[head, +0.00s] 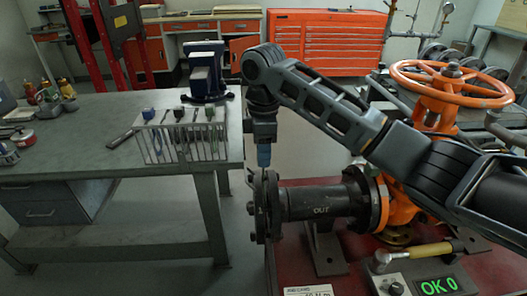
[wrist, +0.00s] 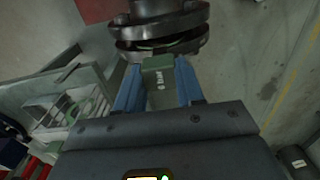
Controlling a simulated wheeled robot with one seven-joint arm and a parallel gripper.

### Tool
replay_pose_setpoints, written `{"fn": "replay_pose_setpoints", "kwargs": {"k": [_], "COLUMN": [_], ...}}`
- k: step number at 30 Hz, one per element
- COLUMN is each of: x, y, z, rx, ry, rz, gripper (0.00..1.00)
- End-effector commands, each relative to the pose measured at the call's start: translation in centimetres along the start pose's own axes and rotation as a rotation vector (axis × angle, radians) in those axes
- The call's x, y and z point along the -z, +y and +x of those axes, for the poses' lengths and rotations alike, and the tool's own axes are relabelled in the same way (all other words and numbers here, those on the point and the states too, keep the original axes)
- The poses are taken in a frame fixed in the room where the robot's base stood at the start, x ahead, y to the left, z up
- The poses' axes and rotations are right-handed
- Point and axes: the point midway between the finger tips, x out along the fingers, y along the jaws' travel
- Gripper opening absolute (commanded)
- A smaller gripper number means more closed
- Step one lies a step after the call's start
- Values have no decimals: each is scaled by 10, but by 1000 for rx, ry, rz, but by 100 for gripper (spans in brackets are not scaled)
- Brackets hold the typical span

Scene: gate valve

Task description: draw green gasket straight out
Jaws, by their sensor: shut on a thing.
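My gripper (head: 263,164) points down at the top of the flange pair (head: 265,205) on the left end of the black pipe marked OUT. In the wrist view my blue fingers (wrist: 158,88) are shut on the green tab (wrist: 159,76) of the green gasket, which has pale lettering. A thin green strip of the gasket shows in the gap between the dark flanges (wrist: 165,27). Most of the gasket is hidden between the flanges. In the head view I cannot make out the gasket clearly.
A wire rack (head: 185,145) with several coloured tabs stands at the workbench's (head: 90,160) front right. The orange valve with its handwheel (head: 452,82), a yellow-handled tool (head: 415,252) and a box reading "OK 0" (head: 437,285) are right. Floor is free left of the flanges.

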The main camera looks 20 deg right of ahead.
Motion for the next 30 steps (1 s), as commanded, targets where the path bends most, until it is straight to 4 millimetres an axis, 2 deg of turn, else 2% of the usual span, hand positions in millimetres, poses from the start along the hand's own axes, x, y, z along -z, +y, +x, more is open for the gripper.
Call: {"fn": "replay_pose_setpoints", "kwargs": {"k": [3,30], "x": [0,0], "y": [0,0], "z": [-14,-85], "rx": [0,-2], "ry": [0,1], "rz": [-1,-1], "gripper": [7,7]}}
